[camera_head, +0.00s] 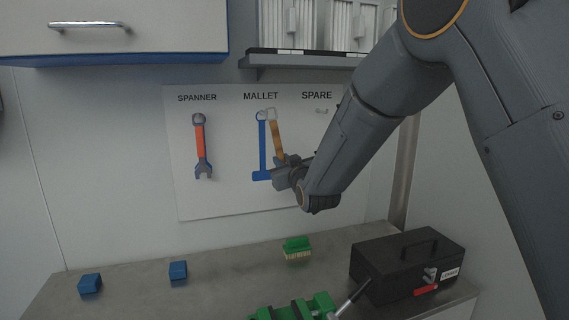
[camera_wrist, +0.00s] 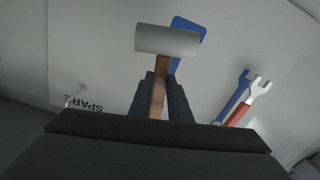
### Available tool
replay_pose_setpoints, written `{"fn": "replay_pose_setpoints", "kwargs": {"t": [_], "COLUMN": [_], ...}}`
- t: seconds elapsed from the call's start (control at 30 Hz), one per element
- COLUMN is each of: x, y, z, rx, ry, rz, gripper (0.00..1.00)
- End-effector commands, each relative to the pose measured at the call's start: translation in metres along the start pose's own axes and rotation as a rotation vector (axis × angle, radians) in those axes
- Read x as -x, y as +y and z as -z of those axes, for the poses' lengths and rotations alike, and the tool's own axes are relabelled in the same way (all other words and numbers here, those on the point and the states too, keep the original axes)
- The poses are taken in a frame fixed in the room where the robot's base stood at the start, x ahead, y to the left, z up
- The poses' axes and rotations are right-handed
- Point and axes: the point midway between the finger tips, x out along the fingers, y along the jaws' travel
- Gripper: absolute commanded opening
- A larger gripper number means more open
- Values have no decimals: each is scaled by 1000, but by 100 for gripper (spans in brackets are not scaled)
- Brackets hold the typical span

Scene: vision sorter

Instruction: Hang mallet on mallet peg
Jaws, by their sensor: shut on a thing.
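The mallet has a brown handle (camera_head: 277,138) and a pale loop at its upper end, beside the top of the blue mallet outline (camera_head: 262,147) under the MALLET label. My gripper (camera_head: 283,165) is shut on the handle and hides the head in the head view. In the wrist view, my gripper's fingers (camera_wrist: 160,92) close around the handle (camera_wrist: 158,88), and the grey mallet head (camera_wrist: 167,41) partly covers the blue outline (camera_wrist: 186,29). The handle leans slightly away from the outline. The mallet peg is at the outline's top; I cannot tell whether the loop is around it.
A red spanner (camera_head: 200,142) hangs left on the white board (camera_head: 230,195); an empty SPARE peg (camera_head: 321,110) is right. Below, the bench (camera_head: 220,285) holds two blue blocks (camera_head: 178,270), a green brush (camera_head: 297,246), a green vise (camera_head: 300,308) and a black toolbox (camera_head: 390,270).

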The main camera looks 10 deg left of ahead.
Motion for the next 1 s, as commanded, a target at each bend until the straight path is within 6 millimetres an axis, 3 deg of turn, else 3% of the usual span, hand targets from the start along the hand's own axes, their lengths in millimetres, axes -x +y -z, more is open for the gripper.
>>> {"fn": "replay_pose_setpoints", "kwargs": {"t": [1.0], "x": [-56], "y": [-1], "z": [-3], "rx": [0], "ry": [3], "rz": [-1], "gripper": [0]}}
